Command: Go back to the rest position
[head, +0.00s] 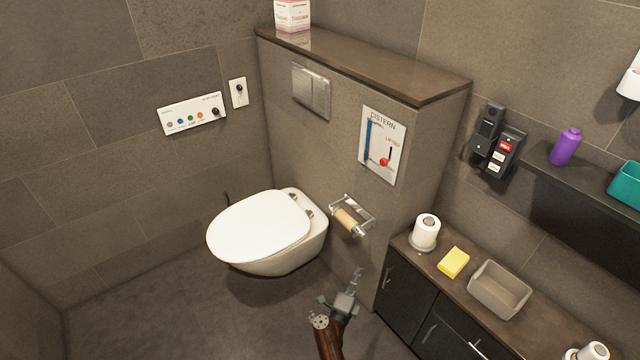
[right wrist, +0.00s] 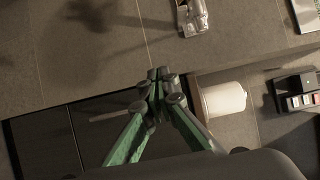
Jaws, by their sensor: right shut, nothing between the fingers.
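My right gripper (head: 354,284) is in the lower middle of the head view, in front of the dark cabinet and below the toilet-roll holder. It also shows in the right wrist view (right wrist: 158,75), where its green-grey fingers meet at the tips. It is shut with nothing in it and appears apart from the things around it. My left gripper is in neither view.
A toilet (head: 262,232) with its lid down hangs left of my arm. A roll holder (head: 350,216) juts from the wall. The counter (head: 408,256) at right carries a white roll (head: 425,232), yellow sponge (head: 453,263) and beige tray (head: 499,289). Floor at left is clear.

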